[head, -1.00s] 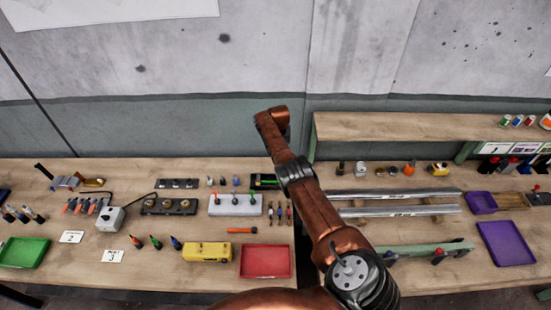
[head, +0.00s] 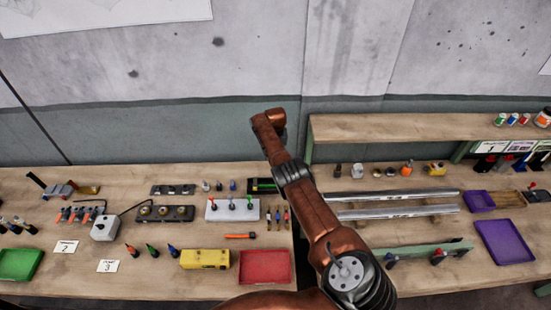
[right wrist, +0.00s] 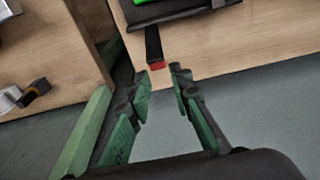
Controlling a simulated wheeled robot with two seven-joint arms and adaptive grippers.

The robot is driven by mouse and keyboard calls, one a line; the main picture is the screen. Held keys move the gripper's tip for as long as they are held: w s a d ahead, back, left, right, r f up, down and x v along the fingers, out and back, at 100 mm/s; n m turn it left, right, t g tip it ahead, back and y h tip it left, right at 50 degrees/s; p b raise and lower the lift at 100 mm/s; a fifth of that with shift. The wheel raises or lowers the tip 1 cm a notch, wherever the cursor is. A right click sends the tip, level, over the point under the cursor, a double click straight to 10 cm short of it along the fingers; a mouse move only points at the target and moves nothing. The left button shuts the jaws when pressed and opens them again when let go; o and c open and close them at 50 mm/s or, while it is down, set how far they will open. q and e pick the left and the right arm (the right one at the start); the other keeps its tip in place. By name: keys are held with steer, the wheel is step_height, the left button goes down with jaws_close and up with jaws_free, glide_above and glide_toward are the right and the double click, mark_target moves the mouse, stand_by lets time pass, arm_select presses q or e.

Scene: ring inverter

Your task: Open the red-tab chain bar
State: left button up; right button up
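In the right wrist view a short black bar with a red tab (right wrist: 157,66) at its end sticks out at the edge of the wooden bench. My right gripper (right wrist: 162,82) has its two green fingers apart, with the red tab just ahead of the gap between them. I see no contact. In the head view my right arm reaches up across the middle; its gripper and the red tab cannot be made out there. My left gripper is not in view.
A black case with a green part (head: 262,186) lies near the bar, also in the right wrist view (right wrist: 165,8). A gap separates the left bench (head: 215,286) from the right bench (head: 425,278). A red tray (head: 265,267) and yellow box (head: 205,259) stand at the left bench's front.

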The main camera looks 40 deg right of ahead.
steer(key=shift+o, duration=1.2)
steer(key=shift+f, duration=0.15)
steer(key=shift+a, duration=0.1)
step_height(320, 180, up, 12)
steer(key=s, duration=0.1)
steer(key=shift+a, duration=0.45)
